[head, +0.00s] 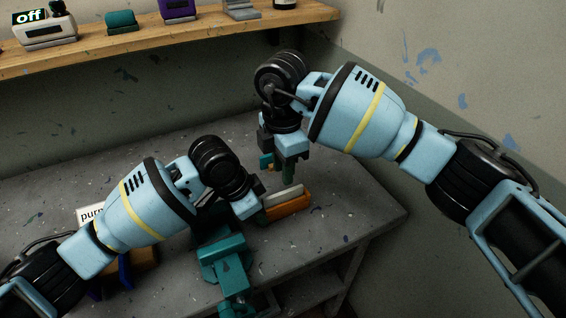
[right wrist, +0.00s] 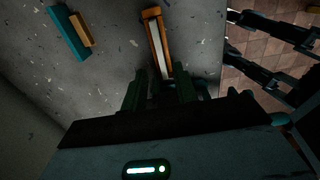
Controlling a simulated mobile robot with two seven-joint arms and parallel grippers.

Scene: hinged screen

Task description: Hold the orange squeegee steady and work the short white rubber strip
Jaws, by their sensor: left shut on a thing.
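The orange squeegee (head: 290,207) lies near the right part of the grey bench, its white rubber strip (head: 284,194) along its top. In the right wrist view the orange squeegee (right wrist: 149,13) and the white strip (right wrist: 157,42) run down toward the fingers. My left gripper (head: 257,209) is shut on the squeegee's left end; its fingertips are mostly hidden. My right gripper (head: 288,172) points down above the strip. Its green fingers (right wrist: 159,88) are apart in the wrist view, with nothing seen gripped between them.
A teal vise (head: 225,257) stands at the bench's front edge, beside my left gripper. A teal block with an orange side (right wrist: 68,33) lies behind the squeegee. A label and blue-and-orange things (head: 143,262) are partly behind my left arm. A wooden shelf (head: 180,38) holds several items.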

